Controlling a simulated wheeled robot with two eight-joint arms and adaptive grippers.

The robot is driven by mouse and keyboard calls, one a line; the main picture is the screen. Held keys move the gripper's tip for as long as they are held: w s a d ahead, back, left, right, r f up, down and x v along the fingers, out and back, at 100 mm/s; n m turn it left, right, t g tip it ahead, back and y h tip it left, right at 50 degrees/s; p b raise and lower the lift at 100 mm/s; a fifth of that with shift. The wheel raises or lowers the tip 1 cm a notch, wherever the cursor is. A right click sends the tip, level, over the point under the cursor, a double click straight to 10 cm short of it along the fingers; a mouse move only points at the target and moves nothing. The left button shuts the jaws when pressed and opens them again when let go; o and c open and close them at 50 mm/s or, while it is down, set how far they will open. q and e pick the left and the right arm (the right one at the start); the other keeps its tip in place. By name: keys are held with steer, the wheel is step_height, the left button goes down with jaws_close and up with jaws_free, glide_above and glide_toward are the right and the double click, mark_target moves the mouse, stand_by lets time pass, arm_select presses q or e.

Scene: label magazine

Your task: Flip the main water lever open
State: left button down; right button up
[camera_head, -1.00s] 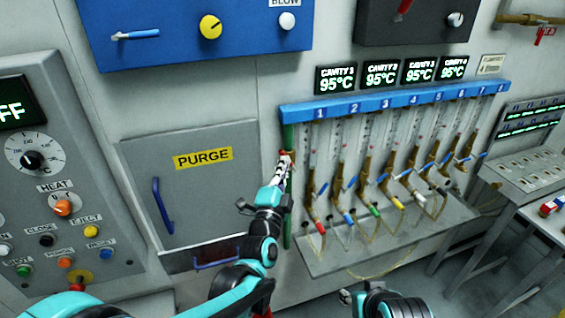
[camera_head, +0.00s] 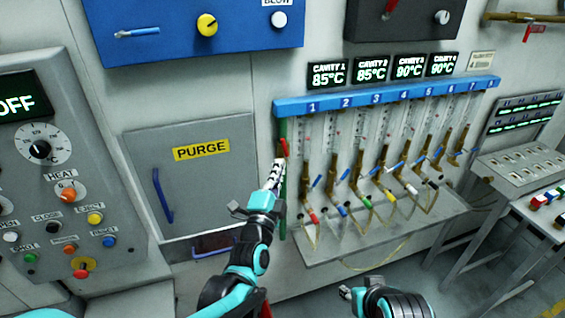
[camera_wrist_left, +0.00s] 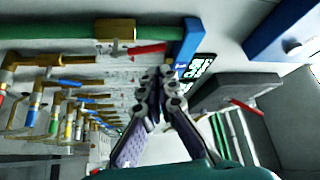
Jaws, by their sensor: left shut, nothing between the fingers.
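A red lever (camera_head: 284,146) sits on the green vertical pipe (camera_head: 283,190) at the left end of the blue numbered manifold. In the left wrist view the red lever (camera_wrist_left: 147,50) lies alongside the green pipe (camera_wrist_left: 60,30), by a brass valve body (camera_wrist_left: 115,29). My left gripper (camera_head: 278,163) is shut and empty, its tips just below the red lever in the head view. In the left wrist view the shut fingers (camera_wrist_left: 160,76) appear apart from the lever, but contact is hard to judge.
The blue manifold (camera_head: 390,95) carries several flow tubes with blue-handled valves and hoses right of my gripper. A grey PURGE door (camera_head: 195,185) with a blue handle is to the left. Another red lever (camera_head: 533,30) hangs from a brass pipe at upper right.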

arm_select(q)
steer(key=v, duration=0.7)
steer(key=shift+a+p, duration=0.25)
steer(key=shift+p, duration=0.1)
arm_select(e)
steer(key=shift+w+r, duration=0.35)
steer(key=shift+w, duration=0.25)
arm_select(q)
steer(key=shift+s, duration=0.15)
arm_select(e)
steer(key=shift+s, duration=0.1)
arm_select(q)
steer(key=shift+f, duration=0.1)
